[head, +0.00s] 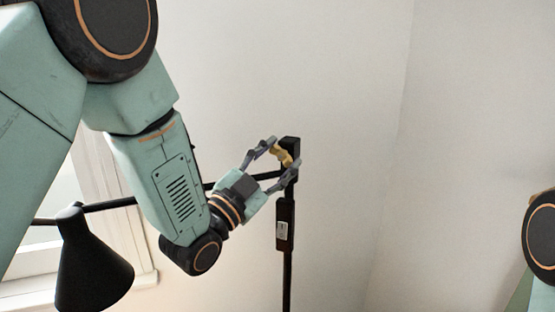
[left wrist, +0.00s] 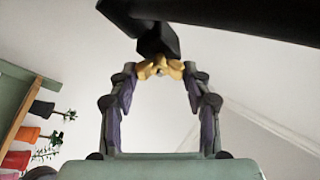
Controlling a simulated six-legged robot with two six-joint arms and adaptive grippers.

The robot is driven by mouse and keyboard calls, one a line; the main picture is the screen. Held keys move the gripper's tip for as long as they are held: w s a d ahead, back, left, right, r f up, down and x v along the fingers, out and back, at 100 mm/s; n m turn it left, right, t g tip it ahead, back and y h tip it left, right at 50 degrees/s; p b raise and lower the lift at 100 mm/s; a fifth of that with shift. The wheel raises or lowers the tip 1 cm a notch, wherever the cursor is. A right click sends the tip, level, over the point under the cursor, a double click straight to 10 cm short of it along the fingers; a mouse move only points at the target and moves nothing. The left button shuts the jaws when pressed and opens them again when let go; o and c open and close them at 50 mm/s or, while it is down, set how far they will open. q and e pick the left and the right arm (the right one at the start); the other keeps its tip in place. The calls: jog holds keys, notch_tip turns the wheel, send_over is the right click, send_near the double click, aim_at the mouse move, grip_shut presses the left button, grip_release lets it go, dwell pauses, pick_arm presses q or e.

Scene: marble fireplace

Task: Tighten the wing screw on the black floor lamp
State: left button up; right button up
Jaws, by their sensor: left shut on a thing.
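The black floor lamp has an upright pole (head: 288,275) with a dark joint block (head: 290,145) at its top. A thin arm runs left from there to a black cone shade (head: 92,265). The brass-yellow wing screw (head: 282,154) sits at the joint. My left gripper (head: 284,162) reaches in from the left and is shut on the wing screw. In the left wrist view, its fingertips (left wrist: 160,70) touch both wings of the wing screw (left wrist: 155,66), just under the black joint block (left wrist: 158,40). My right gripper is out of view.
A white-framed window (head: 120,210) is at the left behind the lamp shade. Bare pale walls (head: 350,90) meet in a corner right of the pole. In the left wrist view, colored pots with plants (left wrist: 28,134) stand at the left.

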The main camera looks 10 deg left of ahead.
pick_arm(q)
jog(key=o, duration=1.2)
jog(key=shift+w+f, duration=0.1)
jog(key=shift+w, duration=0.05)
jog(key=shift+c, duration=0.2)
jog(key=v, duration=1.2)
